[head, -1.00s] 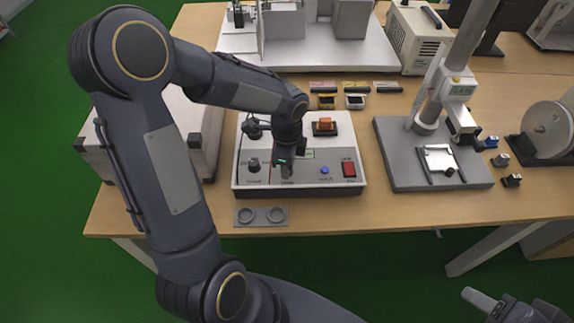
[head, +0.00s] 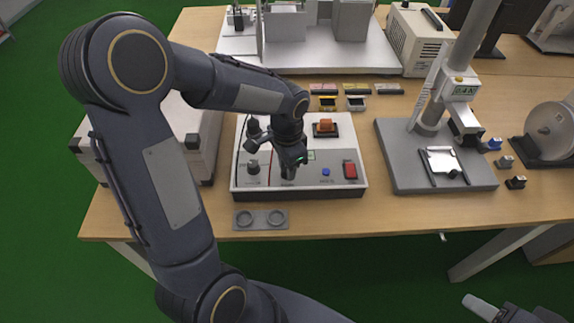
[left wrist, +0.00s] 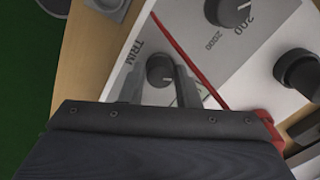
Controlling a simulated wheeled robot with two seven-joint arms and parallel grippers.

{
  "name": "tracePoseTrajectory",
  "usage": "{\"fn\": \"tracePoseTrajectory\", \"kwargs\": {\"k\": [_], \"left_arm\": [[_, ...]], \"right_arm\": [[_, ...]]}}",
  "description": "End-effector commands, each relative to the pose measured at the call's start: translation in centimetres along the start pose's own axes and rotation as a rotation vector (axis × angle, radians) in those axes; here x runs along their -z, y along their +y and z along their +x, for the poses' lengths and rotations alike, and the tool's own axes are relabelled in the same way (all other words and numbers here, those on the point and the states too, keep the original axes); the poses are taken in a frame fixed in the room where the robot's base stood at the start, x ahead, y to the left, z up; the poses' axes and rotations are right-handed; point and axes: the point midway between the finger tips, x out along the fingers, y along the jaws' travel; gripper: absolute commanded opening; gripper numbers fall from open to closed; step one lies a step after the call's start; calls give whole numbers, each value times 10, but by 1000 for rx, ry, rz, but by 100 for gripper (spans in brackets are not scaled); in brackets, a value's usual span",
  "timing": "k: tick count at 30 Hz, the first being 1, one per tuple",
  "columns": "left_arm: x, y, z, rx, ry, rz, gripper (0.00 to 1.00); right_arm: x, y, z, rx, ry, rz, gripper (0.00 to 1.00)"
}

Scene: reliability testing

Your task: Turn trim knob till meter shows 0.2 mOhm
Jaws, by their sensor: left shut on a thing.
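The white meter box (head: 335,180) sits near the front edge of the table. My left gripper (head: 288,172) points down over the front middle of its panel. In the left wrist view, the dark trim knob (left wrist: 160,70) with a white pointer line sits between the two fingers, beside the printed word TRIM. My left gripper is shut on this knob. The green meter display (head: 311,155) is partly hidden behind my gripper, and its reading is too small to read. Part of my right gripper (head: 481,304) shows at the bottom right, away from the box; its opening cannot be judged.
The panel also has a range knob (left wrist: 232,10), a blue button (head: 326,172) and a red switch (head: 350,171). A red lead (left wrist: 190,60) crosses the panel close to my fingers.

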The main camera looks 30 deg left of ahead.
Motion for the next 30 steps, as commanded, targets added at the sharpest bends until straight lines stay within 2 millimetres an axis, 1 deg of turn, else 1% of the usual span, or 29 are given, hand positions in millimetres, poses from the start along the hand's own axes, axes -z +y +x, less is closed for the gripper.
{"fn": "tracePoseTrajectory", "kwargs": {"k": [15, 16, 18, 21, 28, 30], "left_arm": [[0, -1, -1, 2, 1, -22, 6], [0, -1, -1, 2, 0, -22, 30], [0, -1, -1, 2, 0, -22, 40], [0, 0, 0, 1, 0, -22, 51], [0, 0, 0, 1, 0, -21, 51], [0, 0, -3, 1, 1, -21, 51]], "right_arm": [[0, 0, 0, 0, 0, 0, 52], [0, 0, 0, 0, 0, 0, 52], [0, 0, 0, 0, 0, 0, 52], [0, 0, 0, 0, 0, 0, 52], [0, 0, 0, 0, 0, 0, 52], [0, 0, 0, 0, 0, 0, 52]]}}
